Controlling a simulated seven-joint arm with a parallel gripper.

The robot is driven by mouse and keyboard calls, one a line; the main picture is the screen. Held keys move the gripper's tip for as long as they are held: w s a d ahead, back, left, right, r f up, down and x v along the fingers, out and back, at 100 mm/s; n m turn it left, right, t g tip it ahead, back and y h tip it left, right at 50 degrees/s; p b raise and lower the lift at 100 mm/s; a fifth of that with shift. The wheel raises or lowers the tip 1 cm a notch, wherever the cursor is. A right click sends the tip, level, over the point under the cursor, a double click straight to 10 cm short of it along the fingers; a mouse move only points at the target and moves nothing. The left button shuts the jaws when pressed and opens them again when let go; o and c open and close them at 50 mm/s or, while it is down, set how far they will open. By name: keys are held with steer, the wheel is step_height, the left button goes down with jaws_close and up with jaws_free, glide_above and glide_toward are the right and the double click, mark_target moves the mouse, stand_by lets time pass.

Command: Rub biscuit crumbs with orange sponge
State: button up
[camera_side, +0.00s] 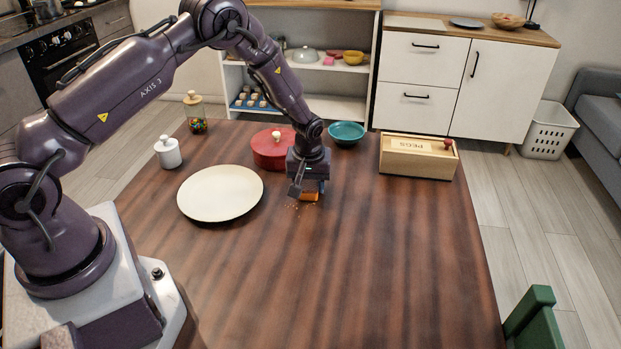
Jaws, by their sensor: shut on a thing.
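The orange sponge (309,197) shows as a small orange block low at the end of my arm, at or just above the wooden table (350,260). My gripper (308,188) points down and is shut on the sponge, covering most of it. Small biscuit crumbs (296,206) lie on the table right beside the sponge, at its lower left. I cannot tell whether more crumbs lie under the sponge.
A cream plate (220,193) lies left of my gripper. A red lidded pot (270,150) stands close behind it, with a teal bowl (346,132) at the back. A wooden PEGS box (417,160) stands at the right, a white jar (168,153) at the left. The front table is clear.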

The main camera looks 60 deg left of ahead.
mark_target(296, 218)
steer(key=shift+s+d, duration=3.25)
steer(key=shift+d, duration=0.05)
steer(key=shift+s+a, duration=0.5)
steer(key=shift+a, duration=0.05)
steer(key=shift+w+a, duration=4.25)
steer(key=shift+w, duration=0.05)
steer(key=shift+s+d, duration=4.3)
steer(key=shift+d, duration=0.05)
step_height(296, 218, up, 8)
steer(key=shift+w+d+f, duration=0.2)
steer(key=shift+w+d, duration=0.25)
steer(key=shift+w, duration=0.05)
